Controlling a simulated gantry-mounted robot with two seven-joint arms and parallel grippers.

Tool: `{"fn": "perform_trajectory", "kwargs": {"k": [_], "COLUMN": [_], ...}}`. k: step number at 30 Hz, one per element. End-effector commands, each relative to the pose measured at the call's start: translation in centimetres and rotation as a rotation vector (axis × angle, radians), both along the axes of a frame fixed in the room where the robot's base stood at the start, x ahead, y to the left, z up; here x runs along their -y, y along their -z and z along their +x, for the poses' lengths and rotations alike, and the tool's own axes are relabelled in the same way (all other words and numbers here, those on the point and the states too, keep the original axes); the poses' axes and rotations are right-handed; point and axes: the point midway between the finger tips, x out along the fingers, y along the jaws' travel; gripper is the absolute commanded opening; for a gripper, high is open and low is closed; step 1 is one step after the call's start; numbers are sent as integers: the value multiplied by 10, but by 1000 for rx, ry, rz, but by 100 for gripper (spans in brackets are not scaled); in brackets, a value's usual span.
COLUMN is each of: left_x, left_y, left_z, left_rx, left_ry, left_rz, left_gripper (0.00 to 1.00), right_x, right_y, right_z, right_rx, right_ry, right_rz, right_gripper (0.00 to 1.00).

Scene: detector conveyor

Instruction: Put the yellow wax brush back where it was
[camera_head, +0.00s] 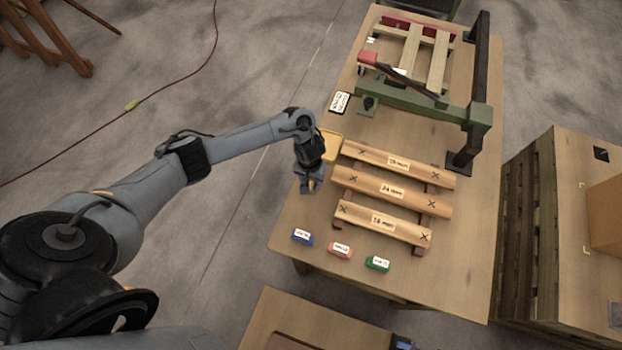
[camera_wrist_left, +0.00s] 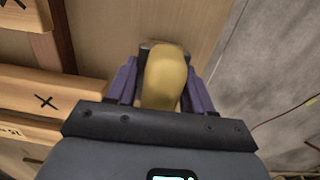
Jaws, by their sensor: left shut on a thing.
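The yellow wax brush (camera_wrist_left: 165,78) sits between the two fingers of my left gripper (camera_wrist_left: 163,88) in the left wrist view, its rounded yellow end showing. My left gripper (camera_head: 309,187) is shut on it. In the head view only a small yellow bit (camera_head: 311,185) of the brush shows between the fingers. The gripper points down over the left side of the wooden table (camera_head: 462,280), left of the planks. I cannot tell whether the brush touches the table. My right gripper is not in view.
Several labelled planks (camera_head: 392,189) lie right of the gripper. Blue (camera_head: 302,237), red (camera_head: 340,250) and green (camera_head: 377,263) labelled blocks stand along the front. A yellowish tray (camera_head: 331,146) is partly hidden behind my wrist. A green-and-black frame (camera_head: 425,103) stands at the back.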

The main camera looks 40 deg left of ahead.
Motion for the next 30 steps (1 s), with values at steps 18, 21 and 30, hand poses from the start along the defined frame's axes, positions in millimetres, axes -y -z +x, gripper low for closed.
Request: {"fn": "perform_trajectory", "kwargs": {"k": [18,21,30], "left_x": [0,0,-2], "left_y": [1,-5,-54], "left_z": [0,0,1], "left_rx": [0,0,3], "left_ry": [0,0,1], "left_rz": [0,0,1], "left_gripper": [77,77,77], "right_x": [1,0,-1], "right_y": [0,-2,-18], "right_z": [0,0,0], "right_rx": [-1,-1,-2], "right_ry": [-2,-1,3], "right_rz": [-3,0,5], "right_gripper": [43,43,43]}}
